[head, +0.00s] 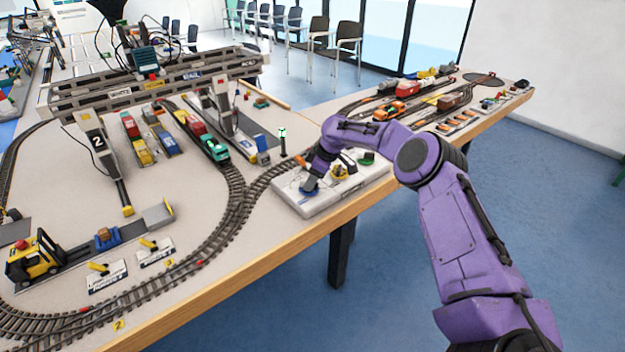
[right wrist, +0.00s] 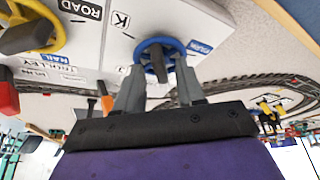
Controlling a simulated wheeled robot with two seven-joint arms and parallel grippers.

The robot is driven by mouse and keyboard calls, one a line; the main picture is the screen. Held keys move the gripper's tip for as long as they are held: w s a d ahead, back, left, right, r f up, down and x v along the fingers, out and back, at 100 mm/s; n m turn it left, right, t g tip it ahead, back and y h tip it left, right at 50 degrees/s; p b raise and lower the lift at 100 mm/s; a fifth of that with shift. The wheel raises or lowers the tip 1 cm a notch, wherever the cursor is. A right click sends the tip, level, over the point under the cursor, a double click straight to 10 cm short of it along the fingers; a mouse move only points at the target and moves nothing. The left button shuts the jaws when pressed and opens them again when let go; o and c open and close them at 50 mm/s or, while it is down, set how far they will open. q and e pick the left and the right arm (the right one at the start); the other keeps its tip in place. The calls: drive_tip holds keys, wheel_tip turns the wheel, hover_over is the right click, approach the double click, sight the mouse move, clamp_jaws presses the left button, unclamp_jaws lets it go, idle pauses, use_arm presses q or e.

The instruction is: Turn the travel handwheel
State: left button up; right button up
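A blue handwheel with a dark grey bar across it (right wrist: 157,66) sits on the white control panel (right wrist: 100,45) in the right wrist view. Blue lettering beside it is too blurred to read surely. In the head view the blue wheel (head: 310,187) shows at the panel's near left corner, partly under my wrist. My right gripper (right wrist: 160,75) is at this wheel, with its two grey fingers apart, one on each side of the bar. A gap shows between bar and fingers; whether the fingers touch the rim is unclear. My left gripper is in neither view.
A yellow handwheel (head: 340,172) stands beside the blue one on the panel (head: 345,192). A green signal post (head: 282,140) stands just left of the panel. Railway track (head: 235,195) curves past it. The gantry crane (head: 160,80) spans trains farther left. The table edge is close in front.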

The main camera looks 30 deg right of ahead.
drive_tip(key=v, duration=1)
drive_tip(key=shift+r+b, duration=0.25)
drive_tip(key=shift+b, duration=0.15)
